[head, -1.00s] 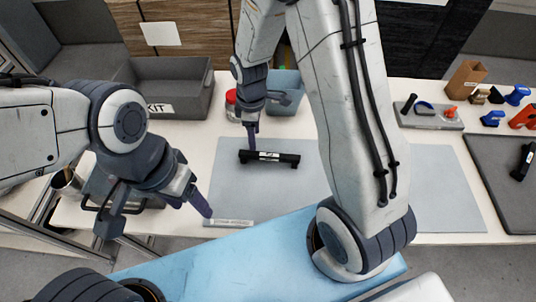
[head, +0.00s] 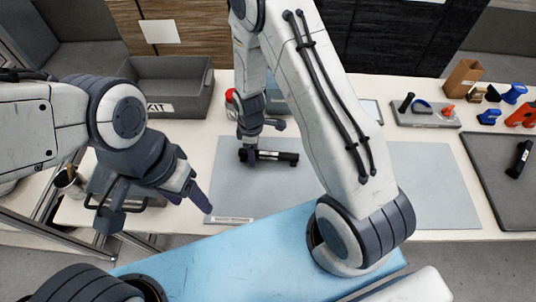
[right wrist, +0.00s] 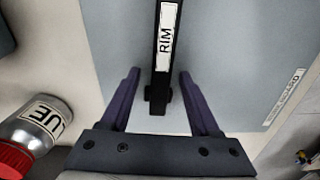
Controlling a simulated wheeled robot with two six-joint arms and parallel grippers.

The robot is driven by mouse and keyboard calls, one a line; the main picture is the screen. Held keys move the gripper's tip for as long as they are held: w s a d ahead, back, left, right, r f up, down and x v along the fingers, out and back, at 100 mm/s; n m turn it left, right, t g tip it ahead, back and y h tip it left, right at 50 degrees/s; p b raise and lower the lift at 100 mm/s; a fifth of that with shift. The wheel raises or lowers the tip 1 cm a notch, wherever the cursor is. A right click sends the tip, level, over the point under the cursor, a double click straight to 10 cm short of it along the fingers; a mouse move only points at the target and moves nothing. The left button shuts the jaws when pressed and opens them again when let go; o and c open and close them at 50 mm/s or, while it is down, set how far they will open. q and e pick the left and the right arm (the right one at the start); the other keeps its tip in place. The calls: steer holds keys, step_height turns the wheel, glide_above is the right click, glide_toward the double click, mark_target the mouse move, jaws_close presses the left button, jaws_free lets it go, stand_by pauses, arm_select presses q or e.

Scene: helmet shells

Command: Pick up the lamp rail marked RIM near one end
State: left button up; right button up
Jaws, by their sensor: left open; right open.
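The black lamp rail with the white RIM label (head: 278,156) lies on the grey mat on the table in the head view. In the right wrist view the rail marked RIM (right wrist: 166,55) runs upright in the picture, its near end between the two fingers. My right gripper (right wrist: 157,95) is open, one finger on each side of that end, with a gap on both sides. In the head view my right gripper (head: 249,156) is at the rail's left end and covers part of it. My left gripper (head: 205,207) is open and empty, near the mat's front left corner.
A bottle with a red lid (right wrist: 35,130) stands close to the right gripper. A grey KIT bin (head: 175,87) is at the back left. A grey tray (head: 490,170) with a black part (head: 520,160) is at the right. Several tools stand at the back right. The mat's right part (head: 430,175) is clear.

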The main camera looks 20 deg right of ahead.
jaws_close()
steer(key=shift+r, duration=0.1)
